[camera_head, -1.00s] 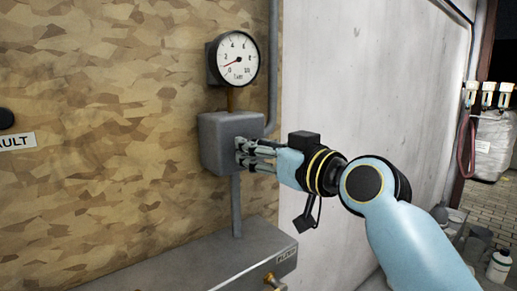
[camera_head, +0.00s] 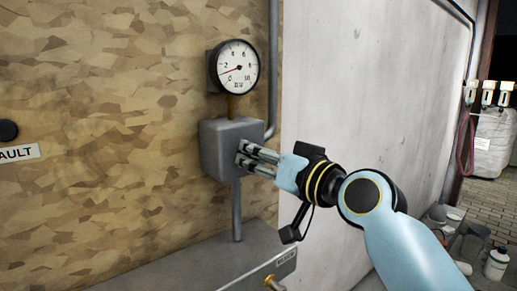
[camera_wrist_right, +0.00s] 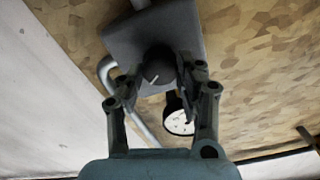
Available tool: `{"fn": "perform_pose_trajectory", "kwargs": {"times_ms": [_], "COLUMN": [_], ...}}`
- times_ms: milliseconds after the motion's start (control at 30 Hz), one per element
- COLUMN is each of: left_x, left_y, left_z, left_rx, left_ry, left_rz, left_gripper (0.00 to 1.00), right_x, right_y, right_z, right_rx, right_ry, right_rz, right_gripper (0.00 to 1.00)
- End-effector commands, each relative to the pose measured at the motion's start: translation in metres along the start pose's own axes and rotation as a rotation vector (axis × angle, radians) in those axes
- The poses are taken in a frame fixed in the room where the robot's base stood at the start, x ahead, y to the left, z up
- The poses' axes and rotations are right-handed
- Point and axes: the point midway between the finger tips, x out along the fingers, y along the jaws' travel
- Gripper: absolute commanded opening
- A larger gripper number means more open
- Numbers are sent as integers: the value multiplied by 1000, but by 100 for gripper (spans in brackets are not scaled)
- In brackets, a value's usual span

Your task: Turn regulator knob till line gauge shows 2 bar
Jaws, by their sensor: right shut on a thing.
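The dark round knob (camera_wrist_right: 157,65), with a white mark line, sticks out of the box. My right gripper (camera_head: 243,153) is at the box's front, its fingers (camera_wrist_right: 158,78) shut on the knob from both sides. In the head view the knob is hidden by the fingers. My left gripper is not in view.
A grey pipe (camera_head: 273,70) runs beside the gauge, and another goes down from the box to a grey ledge (camera_head: 205,270) with a brass fitting (camera_head: 272,283). A pale wall (camera_head: 350,80) stands at right. Bottles and pots (camera_head: 497,262) are on the floor at far right.

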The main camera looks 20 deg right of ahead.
Motion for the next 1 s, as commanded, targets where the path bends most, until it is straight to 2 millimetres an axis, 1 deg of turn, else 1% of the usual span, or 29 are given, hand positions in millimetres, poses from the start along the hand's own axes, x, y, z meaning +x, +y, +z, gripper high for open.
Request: {"fn": "perform_pose_trajectory", "kwargs": {"times_ms": [33,200,500,700,1000], "left_x": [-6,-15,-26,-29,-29], "left_y": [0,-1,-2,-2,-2], "left_z": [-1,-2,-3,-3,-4], "left_rx": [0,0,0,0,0], "left_ry": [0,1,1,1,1], "left_rz": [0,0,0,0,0], "left_gripper": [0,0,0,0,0], "right_x": [0,0,0,0,0], "right_y": [0,0,0,1,1], "right_z": [-2,-2,-1,-1,0], "right_rx": [40,177,357,417,438], "right_ry": [-1,-1,0,1,1], "right_rz": [1,1,0,0,0], "right_gripper": [4,4,4,4,4]}}
